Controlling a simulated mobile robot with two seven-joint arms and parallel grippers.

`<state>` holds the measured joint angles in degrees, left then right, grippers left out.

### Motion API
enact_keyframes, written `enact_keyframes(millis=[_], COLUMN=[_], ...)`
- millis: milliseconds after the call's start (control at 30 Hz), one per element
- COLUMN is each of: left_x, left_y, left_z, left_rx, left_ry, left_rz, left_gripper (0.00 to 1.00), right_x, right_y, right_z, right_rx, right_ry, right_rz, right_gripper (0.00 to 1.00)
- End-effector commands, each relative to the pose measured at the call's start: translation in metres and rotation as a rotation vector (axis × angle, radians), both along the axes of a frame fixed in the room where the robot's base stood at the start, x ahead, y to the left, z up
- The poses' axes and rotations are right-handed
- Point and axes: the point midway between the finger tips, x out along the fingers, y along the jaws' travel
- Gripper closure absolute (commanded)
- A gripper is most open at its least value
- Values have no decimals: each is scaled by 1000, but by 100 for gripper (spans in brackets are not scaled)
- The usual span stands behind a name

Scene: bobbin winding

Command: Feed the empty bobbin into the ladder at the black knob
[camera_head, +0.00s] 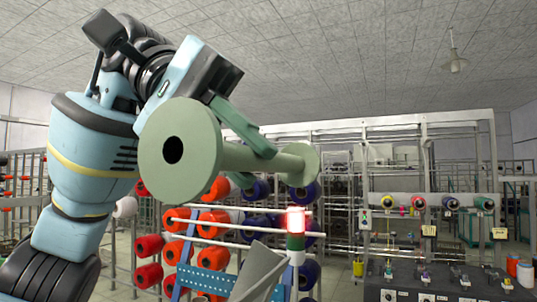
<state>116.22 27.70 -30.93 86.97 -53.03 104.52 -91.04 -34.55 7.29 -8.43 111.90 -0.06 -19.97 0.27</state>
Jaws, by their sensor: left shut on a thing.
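The empty bobbin (190,148) is pale green, with a wide flange at each end and a bare barrel. It is held up in the air, its larger-looking flange with a dark centre hole facing me and its far flange to the right. My left gripper (258,152) is shut on its barrel; the near flange hides part of the fingers. Small coloured knobs or spool ends sit along a machine (440,201) at the right; I cannot tell which is the black knob. I cannot make out the ladder for certain. My right gripper is out of view.
A rack with red spools (150,246) and dark blue spools stands behind and below the bobbin. A lit red signal lamp (296,220) rises at centre. A grey angled plate (262,272) is low in front. A dark panel (440,283) is at lower right.

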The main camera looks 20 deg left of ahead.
Motion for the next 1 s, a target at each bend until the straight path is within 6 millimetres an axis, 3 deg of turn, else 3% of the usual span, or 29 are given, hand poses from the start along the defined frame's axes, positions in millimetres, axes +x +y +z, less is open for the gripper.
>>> enact_keyframes(millis=[467, 1000], left_x=[0, 2], left_y=[3, 27], left_z=[-5, -61], left_rx=[-19, -19], left_ry=[1, 2], left_rz=[1, 3], left_gripper=[100, 100], right_x=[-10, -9], right_y=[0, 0], right_z=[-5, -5], right_rx=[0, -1], right_ry=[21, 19], right_rz=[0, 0], right_gripper=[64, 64])
